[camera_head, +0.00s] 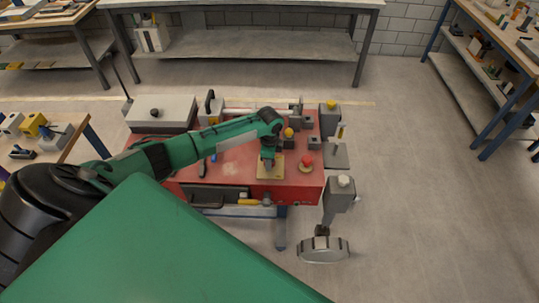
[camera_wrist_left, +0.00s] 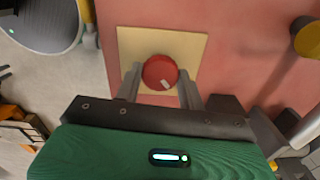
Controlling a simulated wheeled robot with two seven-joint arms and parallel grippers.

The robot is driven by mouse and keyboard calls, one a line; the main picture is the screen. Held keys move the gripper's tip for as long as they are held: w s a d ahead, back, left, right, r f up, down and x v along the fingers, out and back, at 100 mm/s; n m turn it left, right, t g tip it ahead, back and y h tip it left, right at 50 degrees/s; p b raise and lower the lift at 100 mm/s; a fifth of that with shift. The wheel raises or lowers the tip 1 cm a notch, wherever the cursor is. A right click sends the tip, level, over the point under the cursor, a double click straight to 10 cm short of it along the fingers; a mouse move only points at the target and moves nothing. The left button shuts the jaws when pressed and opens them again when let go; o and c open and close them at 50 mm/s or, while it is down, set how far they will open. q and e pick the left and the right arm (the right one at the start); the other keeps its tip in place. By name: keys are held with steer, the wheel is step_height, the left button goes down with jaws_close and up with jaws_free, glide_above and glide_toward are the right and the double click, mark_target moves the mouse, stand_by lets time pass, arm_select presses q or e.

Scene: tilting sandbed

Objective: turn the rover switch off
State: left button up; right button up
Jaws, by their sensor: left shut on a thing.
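In the left wrist view the rover switch is a round red knob (camera_wrist_left: 159,72) with a short white mark near its lower right edge. It sits on a square cream plate (camera_wrist_left: 193,48) on the red deck. My left gripper (camera_wrist_left: 160,88) has one finger on each side of the knob and is shut on it. In the head view my left gripper (camera_head: 268,162) points down over the cream plate (camera_head: 262,174) and hides the knob. My right gripper is not in view.
The rover's red deck (camera_head: 230,168) carries a red mushroom button (camera_head: 306,160) just right of the gripper and a grey box (camera_head: 162,112) at the back left. A yellow-ended part (camera_wrist_left: 308,38) shows in the wrist view. Floor is open at right.

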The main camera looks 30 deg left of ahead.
arm_select(q)
steer(key=shift+n+p, duration=0.35)
steer(key=shift+n, duration=0.35)
steer(key=o, duration=1)
steer(key=shift+c, duration=0.2)
steer(key=shift+r, duration=0.1)
step_height(320, 180, up, 14)
steer(key=b, duration=0.4)
steer(key=shift+f, duration=0.2)
